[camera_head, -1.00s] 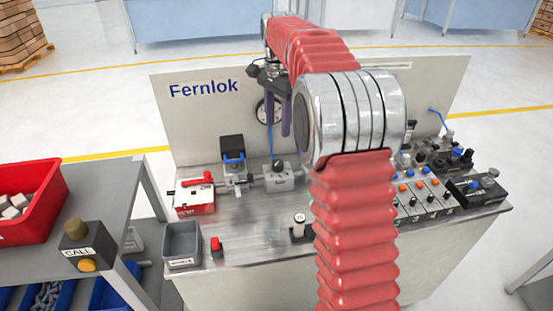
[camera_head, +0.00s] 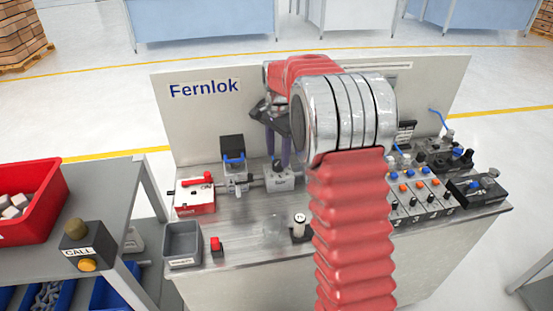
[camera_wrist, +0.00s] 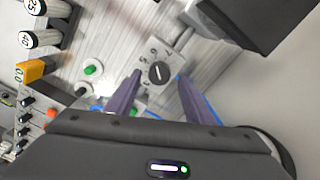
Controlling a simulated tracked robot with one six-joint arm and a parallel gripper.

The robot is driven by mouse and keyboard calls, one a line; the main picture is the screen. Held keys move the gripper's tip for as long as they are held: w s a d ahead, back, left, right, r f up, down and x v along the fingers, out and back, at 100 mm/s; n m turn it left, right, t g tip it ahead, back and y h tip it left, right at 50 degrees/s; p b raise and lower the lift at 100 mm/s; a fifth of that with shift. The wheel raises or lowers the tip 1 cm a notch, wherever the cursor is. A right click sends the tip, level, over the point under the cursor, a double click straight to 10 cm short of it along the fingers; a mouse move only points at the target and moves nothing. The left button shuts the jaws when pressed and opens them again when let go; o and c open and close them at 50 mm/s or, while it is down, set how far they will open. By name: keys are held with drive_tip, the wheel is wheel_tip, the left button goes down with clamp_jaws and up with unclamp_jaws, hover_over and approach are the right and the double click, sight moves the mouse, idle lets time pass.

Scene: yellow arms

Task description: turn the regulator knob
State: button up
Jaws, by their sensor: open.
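The regulator is a small grey block (camera_head: 279,183) on the bench in the head view, with a dark knob (camera_head: 277,165) on top. In the wrist view the knob (camera_wrist: 158,72) is round and black with a white pointer line, and numbers are printed around it on the block. My gripper (camera_head: 278,154) is just above the knob in the head view. In the wrist view my gripper (camera_wrist: 158,76) is open, with one purple finger on each side of the knob. Whether the fingers touch it cannot be told.
A red-and-white valve box (camera_head: 195,196) and a filter unit with a black top (camera_head: 232,150) stand left of the regulator. A grey bin (camera_head: 182,244) and a red button (camera_head: 216,244) are at the front. A valve bank (camera_head: 425,192) is on the right. The panel (camera_head: 200,125) rises behind.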

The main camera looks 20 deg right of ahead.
drive_tip(key=shift+f, duration=1.25)
drive_tip(key=shift+c, duration=0.3)
drive_tip(key=c, duration=0.9)
drive_tip(key=shift+a, duration=0.2)
drive_tip(key=shift+c, duration=0.5)
drive_tip(key=shift+d+r, duration=0.1)
drive_tip(key=shift+d, duration=0.05)
